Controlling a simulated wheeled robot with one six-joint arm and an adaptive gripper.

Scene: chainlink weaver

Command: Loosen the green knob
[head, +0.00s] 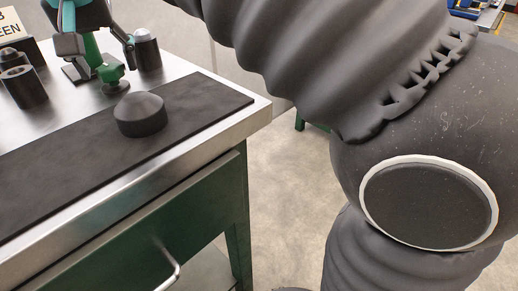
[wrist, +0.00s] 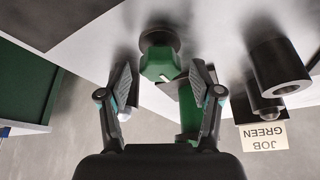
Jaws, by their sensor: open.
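The green knob (head: 110,72) stands on a dark base on the metal worktop, at the upper left of the head view. In the wrist view the green knob (wrist: 159,65) is between and slightly beyond my fingertips, with a small pale mark on its edge. My gripper (head: 97,45) is open above the knob, one finger to each side in the head view. In the wrist view my gripper (wrist: 161,75) shows a gap on both sides of the knob. I see no contact.
A green post (head: 91,48) rises close by the knob. Black cylinders stand left (head: 24,86) and right (head: 146,52) of it. A black domed piece (head: 140,114) sits on a dark mat (head: 200,98) at the front. A "JOB GREEN" sign (wrist: 263,136) appears upside down.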

